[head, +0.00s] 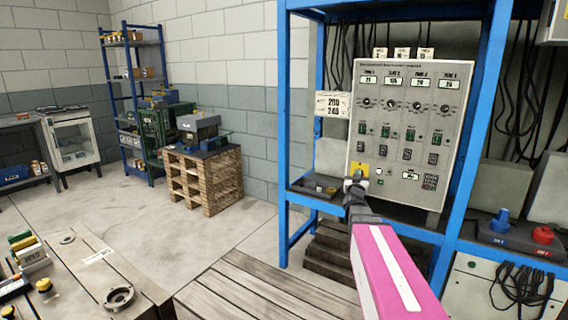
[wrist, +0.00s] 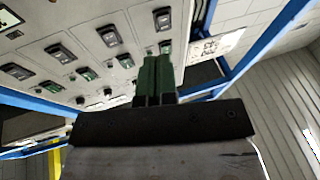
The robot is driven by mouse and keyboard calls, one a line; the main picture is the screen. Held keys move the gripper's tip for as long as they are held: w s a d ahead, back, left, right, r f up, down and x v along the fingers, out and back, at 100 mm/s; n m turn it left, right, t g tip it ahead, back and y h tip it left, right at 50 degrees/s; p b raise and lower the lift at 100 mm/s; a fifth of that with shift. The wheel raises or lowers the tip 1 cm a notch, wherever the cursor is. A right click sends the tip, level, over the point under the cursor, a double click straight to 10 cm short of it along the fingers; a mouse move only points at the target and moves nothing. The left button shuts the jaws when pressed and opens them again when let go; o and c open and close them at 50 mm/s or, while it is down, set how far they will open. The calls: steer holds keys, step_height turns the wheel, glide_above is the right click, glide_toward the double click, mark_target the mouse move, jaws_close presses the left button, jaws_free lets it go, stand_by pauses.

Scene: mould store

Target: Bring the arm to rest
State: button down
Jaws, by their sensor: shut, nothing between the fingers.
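My arm, with a pink link, reaches from the bottom right of the head view toward the control panel. Whether the fingertips touch the panel cannot be told.
A blue rack frame (head: 460,130) stands around the panel, with posts on both sides. A small shelf (head: 312,187) is left of my gripper. A wooden pallet stack (head: 205,180) stands further left. A workbench (head: 75,270) is at lower left.

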steer(key=s+a+f+n+g+y, duration=0.2)
steer(key=s+a+f+g+y, duration=0.3)
steer(key=f, duration=0.5)
steer(key=s+a+f+n+g+y, duration=0.1)
steer(key=s+a+f+g+y, duration=0.35)
steer(key=f, duration=0.55)
steer(key=s+a+f+g+h, duration=0.1)
steer(key=s+f+g, duration=0.3)
steer(key=s, duration=0.5)
steer(key=s+a+f+g+h, duration=0.1)
steer(key=s+a+f+g, duration=0.2)
steer(key=s, duration=0.6)
steer(key=f+g, duration=0.2)
steer(key=g, duration=0.1)
steer(key=shift+a, duration=0.35)
steer(key=shift+g+h, duration=0.25)
